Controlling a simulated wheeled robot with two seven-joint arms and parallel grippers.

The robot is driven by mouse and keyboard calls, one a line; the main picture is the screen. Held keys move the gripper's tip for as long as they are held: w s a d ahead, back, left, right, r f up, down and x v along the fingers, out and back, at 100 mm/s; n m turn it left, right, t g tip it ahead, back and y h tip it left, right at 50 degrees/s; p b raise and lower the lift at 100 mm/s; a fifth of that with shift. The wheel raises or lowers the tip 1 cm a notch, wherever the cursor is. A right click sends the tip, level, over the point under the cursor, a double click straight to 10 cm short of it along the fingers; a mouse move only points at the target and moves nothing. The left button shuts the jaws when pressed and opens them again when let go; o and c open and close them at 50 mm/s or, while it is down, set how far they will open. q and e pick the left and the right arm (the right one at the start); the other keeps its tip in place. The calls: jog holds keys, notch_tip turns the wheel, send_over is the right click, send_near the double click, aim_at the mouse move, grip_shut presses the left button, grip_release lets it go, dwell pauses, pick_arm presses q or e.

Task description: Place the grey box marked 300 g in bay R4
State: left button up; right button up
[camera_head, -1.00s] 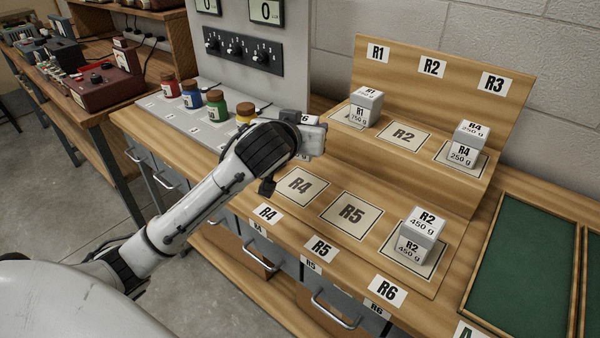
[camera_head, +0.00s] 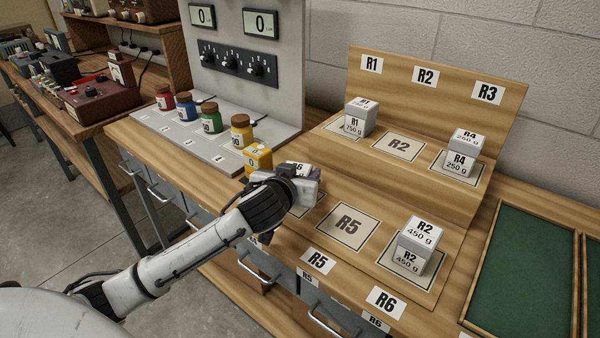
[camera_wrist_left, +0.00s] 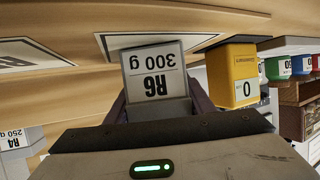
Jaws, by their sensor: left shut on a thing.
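The grey box marked R6 300 g (camera_wrist_left: 155,78) is held between the jaws of my left gripper (camera_head: 305,185), upside down in the wrist picture. In the head view only a bit of the box's top with its R6 label (camera_head: 298,168) shows behind the gripper. Bay R4's mat (camera_head: 312,207) is mostly hidden by my gripper and wrist in the head view. In the wrist view a bordered mat (camera_wrist_left: 112,43) shows just behind the box; I cannot tell whether the box touches it. My right gripper is not in view.
A yellow block (camera_head: 257,160) stands close beside the gripper, near several coloured jars. Bay R5 (camera_head: 347,225) is empty. The R2 450 g box (camera_head: 417,245) stands in bay R6. Bays R1 and R3 hold boxes; bay R2 (camera_head: 398,145) is empty.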

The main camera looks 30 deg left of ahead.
pick_arm(q)
jog(key=o, duration=1.3)
jog(key=shift+f, duration=0.1)
jog(key=shift+r, duration=0.2)
jog(key=v, duration=1.2)
jog(key=shift+r, duration=0.1)
